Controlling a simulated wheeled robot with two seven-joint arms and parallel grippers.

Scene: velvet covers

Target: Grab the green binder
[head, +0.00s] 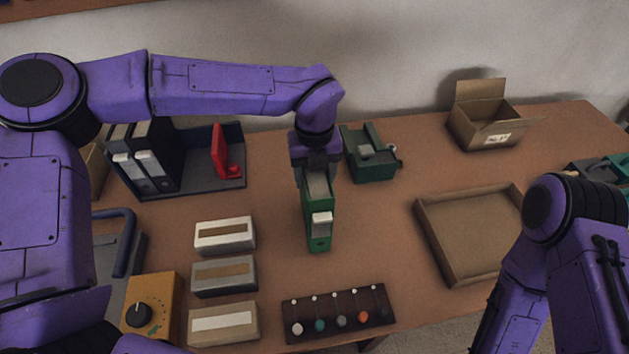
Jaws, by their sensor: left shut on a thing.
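The green binder (319,234) stands near the middle of the table, with a white label on its spine and pale pages showing at its top. My left gripper (317,170) reaches down from above and is shut on the binder's upper far part. The fingertips are partly hidden by the wrist and the binder. I cannot tell whether the binder's base touches the table. My right arm shows at the lower right, but its gripper is out of the picture.
Black binders (148,165) stand in a dark organizer (205,185) with a red object (221,155). A green device (368,160) sits close right of my left gripper. Three boxes (224,234), a pin board (338,315), a shallow tray (431,235) and an open carton (482,130) surround it.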

